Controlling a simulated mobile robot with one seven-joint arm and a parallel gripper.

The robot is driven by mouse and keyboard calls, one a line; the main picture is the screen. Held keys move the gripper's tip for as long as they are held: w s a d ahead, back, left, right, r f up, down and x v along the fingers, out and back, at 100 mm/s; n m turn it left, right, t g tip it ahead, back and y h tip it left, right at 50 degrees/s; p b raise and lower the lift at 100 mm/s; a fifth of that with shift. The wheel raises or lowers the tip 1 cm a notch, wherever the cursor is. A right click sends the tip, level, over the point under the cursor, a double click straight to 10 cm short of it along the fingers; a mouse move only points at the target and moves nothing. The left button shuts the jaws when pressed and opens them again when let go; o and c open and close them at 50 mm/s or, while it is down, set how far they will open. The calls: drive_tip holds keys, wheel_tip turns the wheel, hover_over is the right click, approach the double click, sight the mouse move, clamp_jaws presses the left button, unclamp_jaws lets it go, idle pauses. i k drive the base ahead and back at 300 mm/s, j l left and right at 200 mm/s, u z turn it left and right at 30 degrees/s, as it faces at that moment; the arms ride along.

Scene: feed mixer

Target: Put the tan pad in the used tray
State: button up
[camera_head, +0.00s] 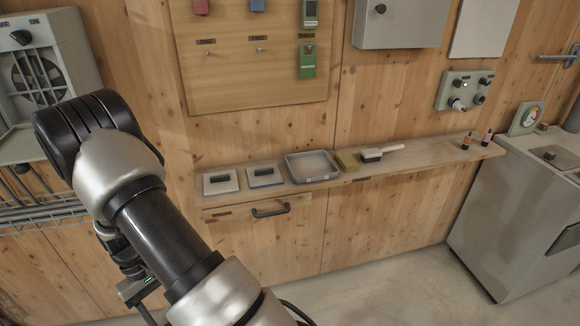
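A small yellowish-tan pad (346,161) lies on the wooden wall shelf, between a tray and a brush. The shallow grey metal tray (290,160) just left of it looks empty; I read no label on it. My arm fills the left foreground, and its far end hangs down at the lower left, in front of the wall and well left of the tray and pad. My gripper (142,296) is partly hidden behind my own arm there. Its fingers cannot be made out, and nothing shows held in it.
Two flat plates with dark handles (220,182) (265,176) sit on the shelf left of the tray. A white-handled brush (382,152) lies right of the pad. Small bottles (467,141) stand at the shelf's right end.

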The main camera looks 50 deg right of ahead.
sight(311, 169)
drive_tip(key=k+l, duration=0.1)
drive_tip(key=l, duration=0.3)
drive_tip(key=k+l, duration=0.15)
drive_tip(key=l, duration=0.25)
drive_tip(key=k+l, duration=0.1)
drive_tip(key=l, duration=0.3)
drive_tip(key=k+l, duration=0.1)
drive_tip(key=l, duration=0.3)
drive_tip(key=k+l, duration=0.15)
drive_tip(key=l, duration=0.25)
drive_tip(key=k+l, duration=0.1)
drive_tip(key=l, duration=0.3)
drive_tip(key=k+l, duration=0.1)
drive_tip(key=l, duration=0.3)
